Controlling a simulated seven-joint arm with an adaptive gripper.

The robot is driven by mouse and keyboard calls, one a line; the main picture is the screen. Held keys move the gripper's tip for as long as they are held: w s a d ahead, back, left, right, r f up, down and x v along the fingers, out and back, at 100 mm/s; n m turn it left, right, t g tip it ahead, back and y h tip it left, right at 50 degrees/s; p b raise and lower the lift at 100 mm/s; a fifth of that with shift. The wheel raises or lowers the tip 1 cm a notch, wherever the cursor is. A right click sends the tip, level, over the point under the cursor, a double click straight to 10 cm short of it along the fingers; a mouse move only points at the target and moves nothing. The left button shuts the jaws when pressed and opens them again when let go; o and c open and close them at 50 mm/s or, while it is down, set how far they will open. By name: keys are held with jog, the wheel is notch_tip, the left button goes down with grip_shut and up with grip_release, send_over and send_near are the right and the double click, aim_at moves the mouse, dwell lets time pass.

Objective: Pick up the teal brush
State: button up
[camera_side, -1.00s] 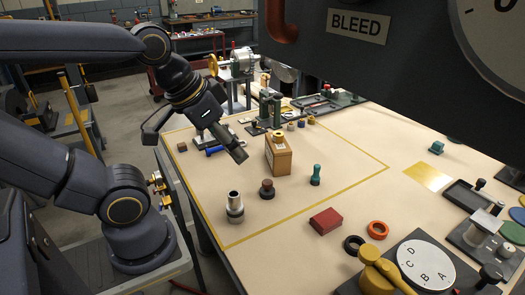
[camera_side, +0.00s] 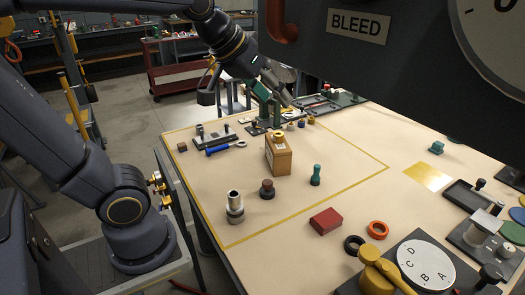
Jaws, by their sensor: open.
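A small teal upright piece with a rounded knob top, which looks like the teal brush (camera_side: 316,175), stands on the tan table inside the yellow outline, right of a wooden box. Another teal piece (camera_side: 437,147) lies farther right, outside the outline; its exact shape is too small to tell. My gripper (camera_side: 246,98) is open at the far end of the table, above and behind the wooden box, well apart from both teal pieces. Its fingers are spread, and a green part shows between or behind them; I cannot tell its depth.
A wooden box (camera_side: 278,156), a dark brown knob (camera_side: 267,190) and a metal cylinder (camera_side: 235,208) stand near the upright teal piece. A red block (camera_side: 326,221) lies in front. A large dark panel (camera_side: 400,60) hangs at upper right.

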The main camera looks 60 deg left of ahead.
jog(key=w+a+f+n, duration=0.1)
jog(key=w+a+n, duration=0.15)
jog(key=w, duration=0.75)
jog(key=g+y, duration=0.2)
jog(key=g, duration=0.2)
send_over(317, 166)
jog(key=s+d, duration=0.3)
jog(key=s, duration=0.2)
notch_tip(317, 166, down, 20)
jog(key=f, duration=0.1)
jog(key=x, duration=0.9)
jog(key=shift+f, duration=0.25)
jog(key=shift+a+x, duration=0.1)
jog(key=shift+x, duration=1.5)
jog(key=shift+a+x, duration=0.15)
jog(key=shift+x, duration=1.45)
jog(key=shift+w+r, duration=0.15)
jog(key=shift+c, duration=0.2)
grip_shut()
